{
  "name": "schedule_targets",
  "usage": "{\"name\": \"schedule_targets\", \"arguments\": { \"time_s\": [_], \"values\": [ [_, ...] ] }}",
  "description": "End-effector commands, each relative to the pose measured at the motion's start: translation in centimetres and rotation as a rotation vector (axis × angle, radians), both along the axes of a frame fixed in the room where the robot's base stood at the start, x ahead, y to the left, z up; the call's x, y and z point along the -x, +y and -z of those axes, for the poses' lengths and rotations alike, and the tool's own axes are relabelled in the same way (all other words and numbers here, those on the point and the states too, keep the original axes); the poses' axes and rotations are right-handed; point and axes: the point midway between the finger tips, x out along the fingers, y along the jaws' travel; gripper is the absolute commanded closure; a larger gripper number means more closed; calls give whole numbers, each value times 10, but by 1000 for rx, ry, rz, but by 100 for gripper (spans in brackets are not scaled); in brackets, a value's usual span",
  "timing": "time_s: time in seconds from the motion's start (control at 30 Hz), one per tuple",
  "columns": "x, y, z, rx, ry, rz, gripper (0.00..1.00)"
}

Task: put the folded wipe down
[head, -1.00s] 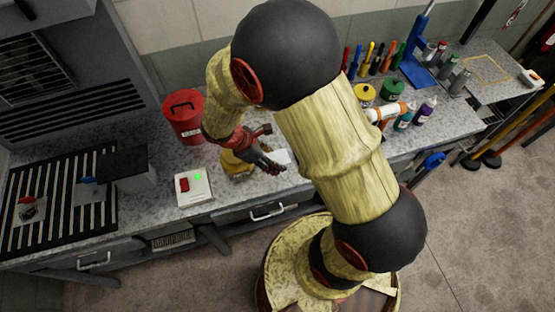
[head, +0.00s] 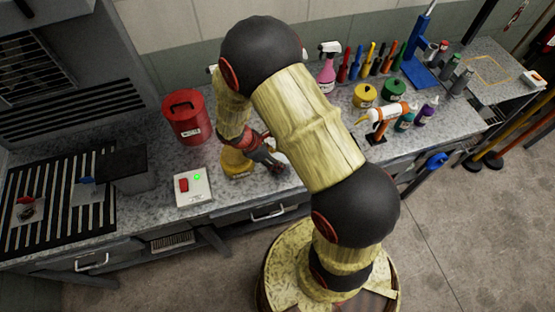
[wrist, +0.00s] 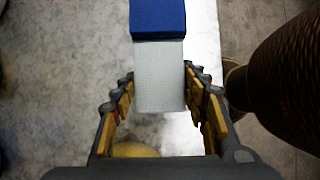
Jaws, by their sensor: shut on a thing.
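In the wrist view the folded wipe (wrist: 160,80) is a pale grey, textured, flat-sided piece with a blue part (wrist: 158,18) at its far end. It sits between the two fingers of my gripper (wrist: 162,98), which is shut on it. In the head view my gripper (head: 272,165) is low over the front part of the counter, just right of a yellow container (head: 237,163). The wipe cannot be told apart there. I cannot tell whether it touches the surface below.
A switch box (head: 193,187) with a green light stands left of the yellow container, and a red canister (head: 185,118) behind it. Bottles and tools line the counter (head: 325,110) to the right. A bright white strip (wrist: 203,50) lies below my gripper.

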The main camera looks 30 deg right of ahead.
Motion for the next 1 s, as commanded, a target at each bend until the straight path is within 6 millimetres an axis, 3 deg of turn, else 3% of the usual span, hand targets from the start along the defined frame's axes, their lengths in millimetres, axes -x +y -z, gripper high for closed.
{"name": "schedule_targets", "arguments": {
  "time_s": [0.6, 0.63, 1.0],
  "values": [
    [0, 0, 12, 0, 0, 0, 96],
    [0, 0, 12, 0, 0, 0, 55],
    [0, 0, 12, 0, 0, 0, 37]
  ]
}}
